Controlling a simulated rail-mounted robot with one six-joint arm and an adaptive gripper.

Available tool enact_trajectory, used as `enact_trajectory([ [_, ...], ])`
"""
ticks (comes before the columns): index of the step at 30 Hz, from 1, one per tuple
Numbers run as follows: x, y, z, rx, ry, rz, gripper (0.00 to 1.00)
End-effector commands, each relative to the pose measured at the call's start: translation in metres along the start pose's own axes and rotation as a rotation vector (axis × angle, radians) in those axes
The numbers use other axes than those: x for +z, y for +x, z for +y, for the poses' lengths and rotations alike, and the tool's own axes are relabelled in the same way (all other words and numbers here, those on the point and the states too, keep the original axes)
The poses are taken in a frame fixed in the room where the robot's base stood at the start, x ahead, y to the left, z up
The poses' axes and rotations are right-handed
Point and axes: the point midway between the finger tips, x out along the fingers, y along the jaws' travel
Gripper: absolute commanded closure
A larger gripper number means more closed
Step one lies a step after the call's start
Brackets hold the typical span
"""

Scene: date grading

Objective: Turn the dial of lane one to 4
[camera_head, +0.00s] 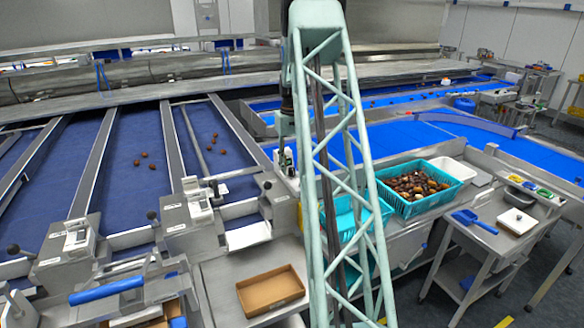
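Small pale control boxes stand at the lower ends of the blue sorting lanes. One box (78,236) is at the left, and another box (200,206) is nearer the middle. Their dial faces and numbers are too small to read, and I cannot tell which one is lane one. Black ball knobs (152,215) stand near the boxes. My gripper (284,160) seems to hang at the end of my arm, left of my pale green lattice link, by the right end of the lanes. It is small and partly hidden, so its fingers cannot be made out.
Several dates (143,160) lie on the blue lanes. A cardboard tray (270,290) sits on the metal counter in front. A turquoise crate (440,200) full of dates stands to the right. A metal cart (488,238) holds a blue scoop (473,220).

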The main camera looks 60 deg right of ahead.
Motion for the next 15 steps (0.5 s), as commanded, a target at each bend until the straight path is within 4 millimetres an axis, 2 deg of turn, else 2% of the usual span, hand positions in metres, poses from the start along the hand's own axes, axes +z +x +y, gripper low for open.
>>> enact_trajectory([
  [8,0.0,-0.001,0.0,0.0,0.0,0.0,0.69],
  [15,0.0,-0.011,0.0,0.0,0.0,0.0,0.69],
])
